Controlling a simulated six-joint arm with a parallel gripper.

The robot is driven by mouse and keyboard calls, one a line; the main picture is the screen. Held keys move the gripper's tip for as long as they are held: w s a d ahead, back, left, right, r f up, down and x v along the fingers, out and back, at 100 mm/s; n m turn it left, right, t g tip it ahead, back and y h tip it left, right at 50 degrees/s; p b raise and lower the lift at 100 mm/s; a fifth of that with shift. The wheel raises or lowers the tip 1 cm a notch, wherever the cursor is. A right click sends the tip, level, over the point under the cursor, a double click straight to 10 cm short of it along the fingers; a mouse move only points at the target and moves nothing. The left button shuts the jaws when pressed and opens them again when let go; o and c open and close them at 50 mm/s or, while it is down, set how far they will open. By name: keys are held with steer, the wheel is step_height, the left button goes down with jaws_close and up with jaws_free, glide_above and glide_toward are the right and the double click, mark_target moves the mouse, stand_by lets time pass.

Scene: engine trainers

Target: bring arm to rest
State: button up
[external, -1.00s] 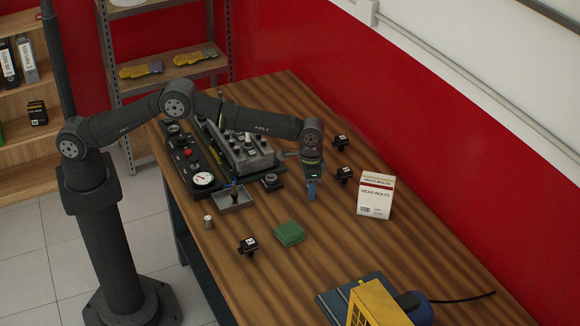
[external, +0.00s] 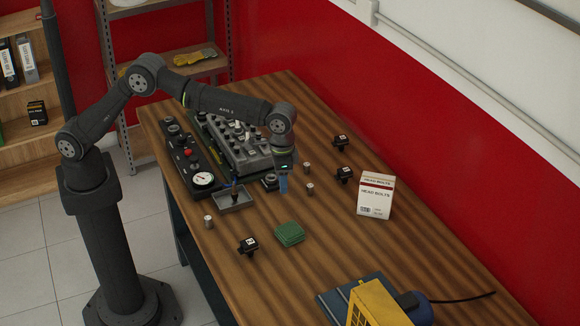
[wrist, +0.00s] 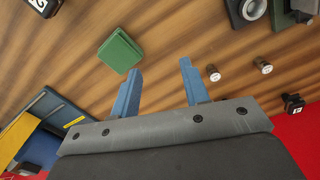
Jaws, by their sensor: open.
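My gripper (external: 283,184) hangs fingers-down above the wooden table (external: 330,245), just right of the small dark block by the grey tray. In the wrist view its two blue fingers (wrist: 160,90) are spread apart with nothing between them. My arm arches over from its column at the left, with the elbow raised.
The engine trainer (external: 236,143) and gauge panel (external: 203,180) stand left of my gripper. Two small metal cylinders (external: 308,168) (external: 310,188) stand to its right. A head bolts box (external: 376,196), green pads (external: 289,234) and a yellow case (external: 375,305) are also on the table.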

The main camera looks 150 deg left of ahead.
steer(key=s+d, duration=0.1)
steer(key=d, duration=2.2)
steer(key=s+a+f, duration=0.1)
steer(key=a+f, duration=0.3)
steer(key=a, duration=0.2)
steer(key=shift+s, duration=0.25)
steer(key=shift+f, duration=0.1)
